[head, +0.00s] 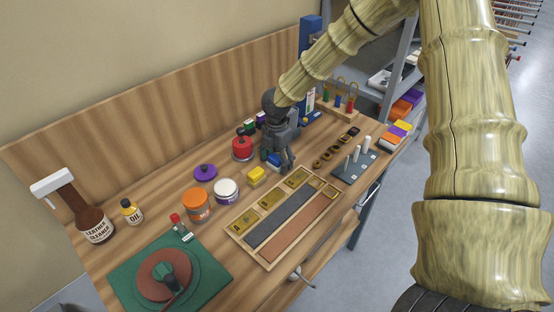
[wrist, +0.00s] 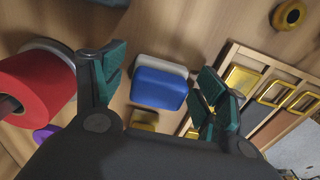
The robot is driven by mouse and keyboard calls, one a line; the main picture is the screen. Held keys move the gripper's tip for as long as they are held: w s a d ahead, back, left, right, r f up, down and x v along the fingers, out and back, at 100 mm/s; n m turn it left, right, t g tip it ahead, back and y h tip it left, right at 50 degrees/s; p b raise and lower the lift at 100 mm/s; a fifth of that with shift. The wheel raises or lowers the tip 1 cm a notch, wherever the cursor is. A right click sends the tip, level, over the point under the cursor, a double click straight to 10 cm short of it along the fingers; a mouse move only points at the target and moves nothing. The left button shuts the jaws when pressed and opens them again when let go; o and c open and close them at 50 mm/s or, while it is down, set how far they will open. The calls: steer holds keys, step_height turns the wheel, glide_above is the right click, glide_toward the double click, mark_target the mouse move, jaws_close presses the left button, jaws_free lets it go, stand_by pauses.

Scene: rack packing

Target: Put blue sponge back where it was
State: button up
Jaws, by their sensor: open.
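The blue sponge (wrist: 158,89) lies on the workbench, between and beyond my open fingers in the wrist view. It has a pale side along its far edge. In the head view the blue sponge (head: 273,159) is partly hidden by my gripper (head: 283,163), which points down over it. In the wrist view my gripper (wrist: 155,88) has its two green-padded fingers apart on either side of the sponge. I cannot tell how high the fingertips are above the bench.
A wooden tray (head: 235,238) with brass pieces and strips lies in front. A red spool (wrist: 38,83) stands close to my left finger in the wrist view. Jars, rings and a peg block (head: 353,166) stand around. The cutting mat (head: 209,287) lies at front left.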

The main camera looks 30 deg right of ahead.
mark_target(277, 156)
step_height(277, 156, up, 12)
steer(key=b, duration=0.2)
steer(key=shift+b, duration=0.35)
